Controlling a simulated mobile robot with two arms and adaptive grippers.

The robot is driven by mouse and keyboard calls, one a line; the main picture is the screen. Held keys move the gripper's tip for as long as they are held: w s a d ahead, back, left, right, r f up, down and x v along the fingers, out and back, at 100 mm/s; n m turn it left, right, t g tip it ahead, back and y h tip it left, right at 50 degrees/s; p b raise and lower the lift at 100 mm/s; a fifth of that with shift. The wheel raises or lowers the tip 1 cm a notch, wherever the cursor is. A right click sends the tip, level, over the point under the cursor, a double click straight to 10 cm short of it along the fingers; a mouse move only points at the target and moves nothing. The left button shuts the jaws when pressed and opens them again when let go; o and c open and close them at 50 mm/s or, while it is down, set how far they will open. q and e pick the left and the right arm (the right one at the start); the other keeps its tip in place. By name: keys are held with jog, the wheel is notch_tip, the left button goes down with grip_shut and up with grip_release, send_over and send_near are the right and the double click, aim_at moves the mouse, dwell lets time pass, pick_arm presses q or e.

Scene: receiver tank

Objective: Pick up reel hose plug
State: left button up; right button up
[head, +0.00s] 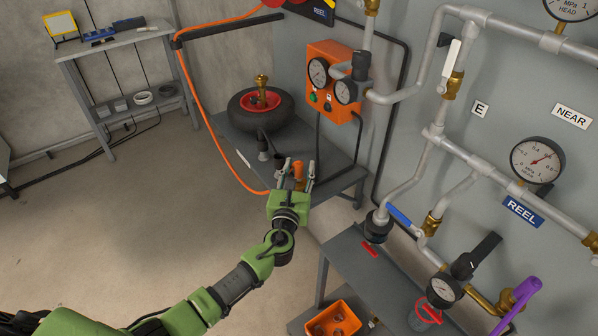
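My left gripper (297,172) reaches over a low grey bench below the wall panel. Its two fingers are spread, with an orange cylindrical piece (298,170) between them; it may be the reel hose plug. I see gaps beside the piece and cannot tell whether a finger touches it. The orange hose (212,135) hangs from the top, curves down and ends its visible run beside my gripper's wrist. Whether the hose joins the orange piece is hidden. A dark fitting (263,148) stands just left of the fingers. My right gripper is not in view.
A tyre-like black ring (240,119) with a red centre and brass fitting sits on the bench (340,183). An orange gauge box (333,75) and grey pipes (405,180) are close on the right. An orange bin (345,303) is lower right. The left floor is clear.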

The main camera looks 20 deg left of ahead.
pick_arm(q)
grip_shut()
jog(key=shift+r, duration=0.1)
